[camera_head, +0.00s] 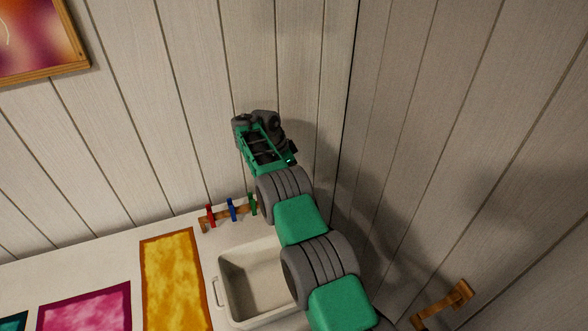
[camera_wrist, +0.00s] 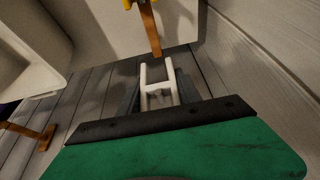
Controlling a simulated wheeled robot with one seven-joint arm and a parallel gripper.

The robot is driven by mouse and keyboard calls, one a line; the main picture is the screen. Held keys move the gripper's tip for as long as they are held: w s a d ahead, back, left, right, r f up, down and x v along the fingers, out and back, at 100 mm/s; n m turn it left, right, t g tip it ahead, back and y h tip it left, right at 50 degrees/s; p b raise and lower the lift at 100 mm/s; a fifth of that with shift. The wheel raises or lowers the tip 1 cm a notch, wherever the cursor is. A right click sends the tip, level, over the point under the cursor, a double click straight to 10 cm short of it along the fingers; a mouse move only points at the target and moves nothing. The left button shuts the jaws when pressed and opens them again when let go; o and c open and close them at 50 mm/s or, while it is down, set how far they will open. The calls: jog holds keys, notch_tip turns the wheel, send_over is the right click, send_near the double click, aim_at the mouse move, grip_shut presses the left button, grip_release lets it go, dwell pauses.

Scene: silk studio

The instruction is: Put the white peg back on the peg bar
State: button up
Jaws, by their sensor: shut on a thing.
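The white peg (camera_wrist: 158,77) is H-shaped and shows in the wrist view between the dark fingers of my gripper (camera_wrist: 155,97), which is shut on it. The wooden peg bar (camera_wrist: 150,30) is just beyond the peg, with a yellow peg (camera_wrist: 128,4) cut off at the top edge. In the head view the peg bar (camera_head: 219,221) is on the white table by the wall, bearing a red peg (camera_head: 210,215), a blue peg (camera_head: 231,209) and a green peg (camera_head: 252,203). My gripper is up the arm there, its fingertips and the white peg hidden.
A white basin (camera_head: 223,281) stands in front of the bar; it also shows in the wrist view (camera_wrist: 48,82). Orange (camera_head: 172,280) and pink (camera_head: 85,309) framed silks lie left. Plank walls meet in the corner near my arm. A wooden piece (camera_head: 443,303) is at lower right.

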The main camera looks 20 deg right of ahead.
jog(key=shift+f+b, duration=5.3)
jog(key=shift+f, duration=0.5)
jog(key=shift+f, duration=0.3)
jog(key=o, duration=1.4)
jog(key=p+v, duration=0.5)
jog(key=v, duration=0.3)
